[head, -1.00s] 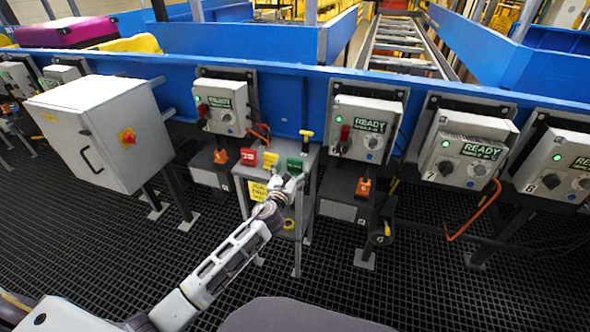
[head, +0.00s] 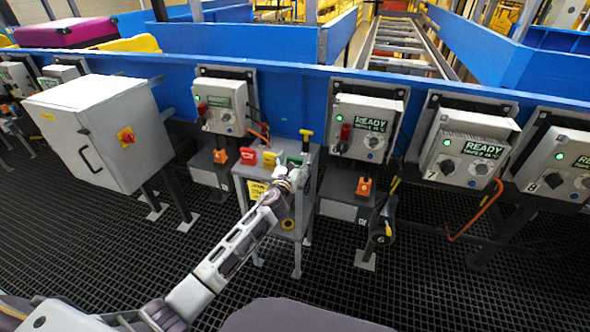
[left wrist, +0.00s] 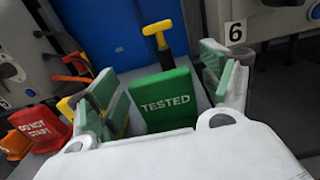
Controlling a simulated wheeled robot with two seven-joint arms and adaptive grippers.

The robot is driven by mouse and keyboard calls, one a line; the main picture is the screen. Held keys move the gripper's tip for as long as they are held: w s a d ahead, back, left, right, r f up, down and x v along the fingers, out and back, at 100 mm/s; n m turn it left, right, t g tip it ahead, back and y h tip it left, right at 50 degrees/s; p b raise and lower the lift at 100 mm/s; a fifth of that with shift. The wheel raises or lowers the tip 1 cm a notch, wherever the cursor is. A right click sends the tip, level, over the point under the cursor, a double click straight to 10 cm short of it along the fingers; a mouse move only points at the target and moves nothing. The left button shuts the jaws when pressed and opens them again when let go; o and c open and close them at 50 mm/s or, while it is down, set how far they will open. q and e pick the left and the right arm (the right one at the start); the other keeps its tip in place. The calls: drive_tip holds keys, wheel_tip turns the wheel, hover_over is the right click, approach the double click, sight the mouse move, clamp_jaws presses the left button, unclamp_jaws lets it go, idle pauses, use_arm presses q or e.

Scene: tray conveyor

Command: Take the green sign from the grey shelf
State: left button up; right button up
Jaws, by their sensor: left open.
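The green sign (left wrist: 166,103), lettered TESTED, stands in the left wrist view on the grey shelf (left wrist: 190,55). In the head view the sign (head: 294,160) is at the right end of a row on the shelf (head: 308,185), its lower part hidden by my left gripper (head: 289,174). My left gripper (left wrist: 157,78) is open, with one green-padded finger to each side of the sign. Its white body covers the sign's bottom edge. No firm hold on the sign shows. My right gripper is not in view.
A red sign (head: 249,157) and a yellow sign (head: 270,160) stand left of the green one. A yellow T-handle (left wrist: 157,36) rises just behind it. Control boxes (head: 365,128) line the blue conveyor wall (head: 290,85) behind. A grey cabinet (head: 95,130) is at left.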

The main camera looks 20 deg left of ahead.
use_arm(q)
drive_tip(key=shift+w, duration=0.1)
idle(0.4)
drive_tip(key=c, duration=1.2)
